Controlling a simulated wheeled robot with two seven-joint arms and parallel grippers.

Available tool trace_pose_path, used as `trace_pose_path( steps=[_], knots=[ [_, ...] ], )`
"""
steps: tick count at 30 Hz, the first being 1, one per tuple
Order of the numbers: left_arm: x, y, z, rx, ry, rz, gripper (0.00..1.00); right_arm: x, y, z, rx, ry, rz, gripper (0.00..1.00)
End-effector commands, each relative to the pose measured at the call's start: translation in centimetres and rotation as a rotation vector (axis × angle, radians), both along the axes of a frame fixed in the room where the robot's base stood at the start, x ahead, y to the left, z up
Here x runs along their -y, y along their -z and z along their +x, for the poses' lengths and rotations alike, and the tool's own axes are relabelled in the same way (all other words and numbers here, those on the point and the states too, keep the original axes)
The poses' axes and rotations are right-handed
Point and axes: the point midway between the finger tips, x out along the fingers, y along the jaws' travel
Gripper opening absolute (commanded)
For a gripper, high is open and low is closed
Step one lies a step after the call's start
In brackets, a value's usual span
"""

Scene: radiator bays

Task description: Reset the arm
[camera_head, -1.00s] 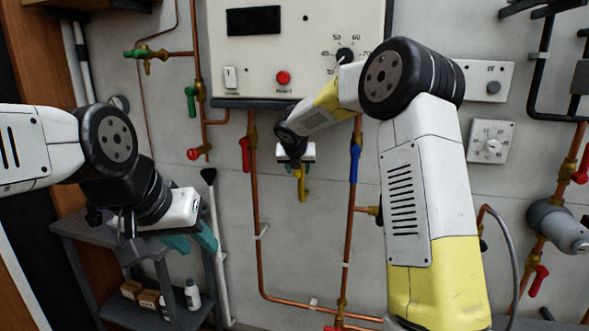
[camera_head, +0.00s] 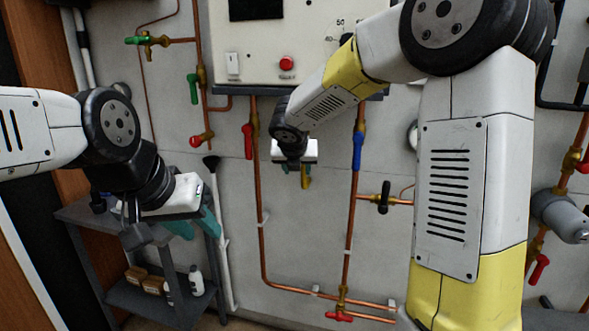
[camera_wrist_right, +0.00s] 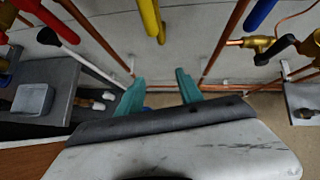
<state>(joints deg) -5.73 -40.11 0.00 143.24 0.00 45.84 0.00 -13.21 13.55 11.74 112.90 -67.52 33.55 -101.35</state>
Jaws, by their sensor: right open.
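My right arm reaches in from the right, with its wrist in front of the pipes below the control panel. The right gripper shows in the right wrist view (camera_wrist_right: 158,92); its two teal fingers stand apart with nothing between them. A yellow handle (camera_head: 306,178) shows just below that wrist, and also ahead of the fingers in the wrist view (camera_wrist_right: 151,18). My left gripper (camera_head: 195,226) hangs at the left in front of the grey shelf, its teal fingers apart and empty.
The control panel (camera_head: 300,60) has a red button (camera_head: 286,62). Copper pipes run down the wall, with a red valve handle (camera_head: 248,141) and a blue one (camera_head: 357,151) either side of my right wrist. A grey shelf (camera_head: 120,290) holding bottles and small boxes stands lower left.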

Motion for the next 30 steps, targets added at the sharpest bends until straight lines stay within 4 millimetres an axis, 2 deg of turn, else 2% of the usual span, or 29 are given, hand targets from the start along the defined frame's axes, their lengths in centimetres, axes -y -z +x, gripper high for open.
trace_pose_path(
  steps=[10,14,17,20,21,24,27,30],
  knots=[
    [0.0,0.0,0.0,0.0,0.0,0.0,0.36,0.0,0.0,-0.2,0.0,0.004,0.002,0.43],
    [0.0,0.0,0.0,0.0,0.0,0.0,0.36,1.5,-0.9,-1.5,0.004,0.108,0.083,0.43],
    [0.0,0.0,0.0,0.0,0.0,0.0,0.36,4.3,-2.2,-4.5,0.008,0.338,0.265,0.43],
    [0.0,0.0,0.0,0.0,0.0,0.0,0.36,7.7,-3.5,-9.1,0.016,0.675,0.539,0.43],
    [0.0,0.0,0.0,0.0,0.0,0.0,0.36,8.8,-3.7,-11.2,0.018,0.823,0.661,0.43],
    [0.0,0.0,0.0,0.0,0.0,0.0,0.36,10.9,-4.0,-16.5,0.02,1.188,0.964,0.43],
    [0.0,0.0,0.0,0.0,0.0,0.0,0.36,11.9,-3.9,-21.6,0.008,1.549,1.262,0.43],
    [0.0,0.0,0.0,0.0,0.0,0.0,0.36,11.8,-3.4,-25.9,-0.025,1.872,1.523,0.43]
  ],
)
